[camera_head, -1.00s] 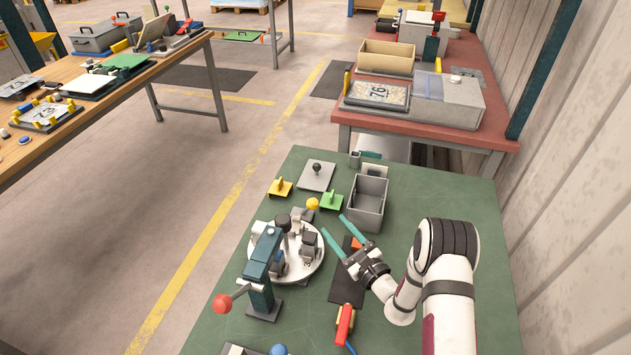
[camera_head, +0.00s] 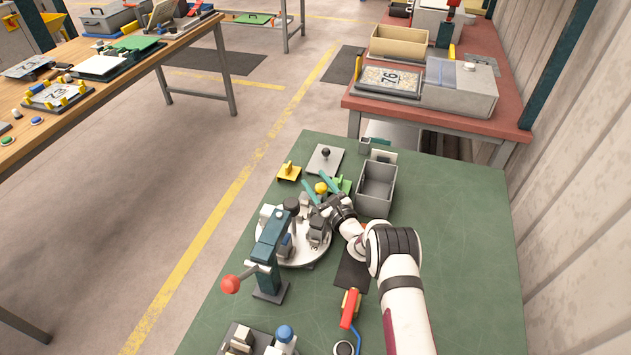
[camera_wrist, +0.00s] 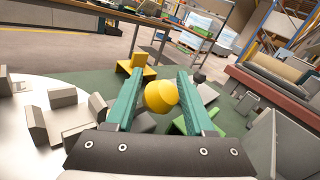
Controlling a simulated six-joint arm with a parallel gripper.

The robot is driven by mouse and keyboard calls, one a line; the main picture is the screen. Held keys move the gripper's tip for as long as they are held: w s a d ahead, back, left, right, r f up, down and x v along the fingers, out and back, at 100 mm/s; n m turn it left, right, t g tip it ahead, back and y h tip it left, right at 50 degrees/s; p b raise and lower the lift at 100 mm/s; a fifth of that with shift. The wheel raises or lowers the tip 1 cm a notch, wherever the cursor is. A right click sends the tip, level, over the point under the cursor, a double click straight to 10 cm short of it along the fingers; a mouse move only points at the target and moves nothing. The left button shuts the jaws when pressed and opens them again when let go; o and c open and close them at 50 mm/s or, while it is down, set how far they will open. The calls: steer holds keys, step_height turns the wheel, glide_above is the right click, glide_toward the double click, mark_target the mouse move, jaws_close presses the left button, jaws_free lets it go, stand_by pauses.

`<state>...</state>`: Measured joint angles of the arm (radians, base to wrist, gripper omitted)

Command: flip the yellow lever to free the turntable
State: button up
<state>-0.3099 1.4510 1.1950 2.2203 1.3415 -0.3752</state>
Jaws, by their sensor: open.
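The yellow lever's round knob (camera_head: 321,188) stands by the far edge of the turntable (camera_head: 303,260), a pale round plate carrying several grey blocks. My gripper (camera_head: 314,180) is open, its two teal fingers around the knob's place. In the wrist view the yellow knob (camera_wrist: 160,96) shows between the fingers (camera_wrist: 158,76), nearer the right one. I cannot tell whether either finger touches it. The lever's stem and base are mostly hidden behind the knob and gripper.
A yellow piece (camera_head: 289,173) and a green piece (camera_head: 345,184) flank the knob. A grey open bin (camera_head: 377,203) stands right of my gripper. A teal post (camera_head: 267,255) with a red-balled handle (camera_head: 231,285) stands at the turntable's near side. The green bench is clear at right.

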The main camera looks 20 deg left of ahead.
steer(key=shift+w+a, duration=0.2)
jaws_close()
stand_by(1.3)
